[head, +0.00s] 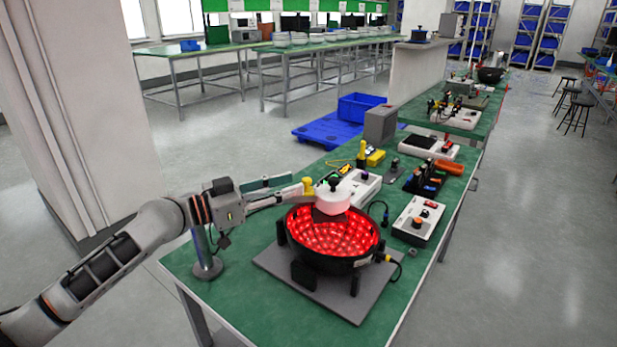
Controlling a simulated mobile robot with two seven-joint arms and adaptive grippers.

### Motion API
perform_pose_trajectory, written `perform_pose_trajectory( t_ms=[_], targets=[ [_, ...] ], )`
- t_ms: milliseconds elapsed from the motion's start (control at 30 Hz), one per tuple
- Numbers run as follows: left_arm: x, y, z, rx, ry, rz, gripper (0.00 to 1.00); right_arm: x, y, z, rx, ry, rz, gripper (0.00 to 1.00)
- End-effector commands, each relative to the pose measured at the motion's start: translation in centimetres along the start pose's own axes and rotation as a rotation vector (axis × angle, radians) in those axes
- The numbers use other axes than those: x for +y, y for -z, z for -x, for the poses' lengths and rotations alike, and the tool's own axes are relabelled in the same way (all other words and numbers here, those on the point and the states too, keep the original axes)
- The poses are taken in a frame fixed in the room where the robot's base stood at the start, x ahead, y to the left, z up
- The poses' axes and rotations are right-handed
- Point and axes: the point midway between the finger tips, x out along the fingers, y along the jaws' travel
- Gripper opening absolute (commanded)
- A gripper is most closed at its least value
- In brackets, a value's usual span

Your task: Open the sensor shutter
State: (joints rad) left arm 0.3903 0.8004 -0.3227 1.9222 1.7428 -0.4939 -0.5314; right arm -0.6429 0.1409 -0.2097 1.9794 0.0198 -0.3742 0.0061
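A black bowl-shaped ring light (332,262) with glowing red lamps inside stands on a grey base plate (280,268) at the near end of the green bench. A white rounded piece (332,201) with a dark knob sits over the ring's far rim. A dark flat piece shows just below it. I cannot tell which part is the sensor shutter. My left gripper (309,187) reaches in from the left, its yellowish tip beside the white piece and close to the knob. Contact and finger opening are too small to tell. My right gripper is out of view.
A post on a round foot (207,266) stands under my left wrist. A white control box (420,219) with an orange knob is right of the ring. Tools and boxes line the green bench (225,305) farther back. A blue pallet (330,131) and crate lie on the floor behind.

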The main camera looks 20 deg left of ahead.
Motion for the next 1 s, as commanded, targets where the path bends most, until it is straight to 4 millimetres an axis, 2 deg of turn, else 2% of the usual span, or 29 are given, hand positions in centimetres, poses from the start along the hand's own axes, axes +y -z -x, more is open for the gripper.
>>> perform_pose_trajectory(
  t_ms=[100, 300, 433, 700, 733, 833, 1000],
  targets=[
    [0.0, 0.6, -2.0, 0.005, 0.000, 0.000, 0.31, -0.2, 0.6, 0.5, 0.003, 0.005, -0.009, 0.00],
    [0.0, 0.3, -4.5, 0.002, 0.000, -0.001, 0.31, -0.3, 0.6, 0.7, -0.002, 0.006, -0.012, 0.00],
    [0.0, 0.1, -5.2, 0.001, 0.001, -0.002, 0.31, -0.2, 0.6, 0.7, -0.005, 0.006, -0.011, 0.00],
    [0.0, 0.0, -5.3, -0.001, 0.000, -0.002, 0.31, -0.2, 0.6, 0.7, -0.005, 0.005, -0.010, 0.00],
    [0.0, 0.0, -5.3, -0.001, 0.000, -0.002, 0.25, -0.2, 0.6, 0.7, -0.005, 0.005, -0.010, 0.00],
    [0.0, 0.0, -5.3, 0.000, 0.000, -0.001, 0.00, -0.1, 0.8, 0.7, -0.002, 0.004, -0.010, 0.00],
    [0.0, 0.0, -5.3, -0.001, 0.000, -0.002, 0.00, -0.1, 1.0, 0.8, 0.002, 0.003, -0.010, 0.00]
  ],
)
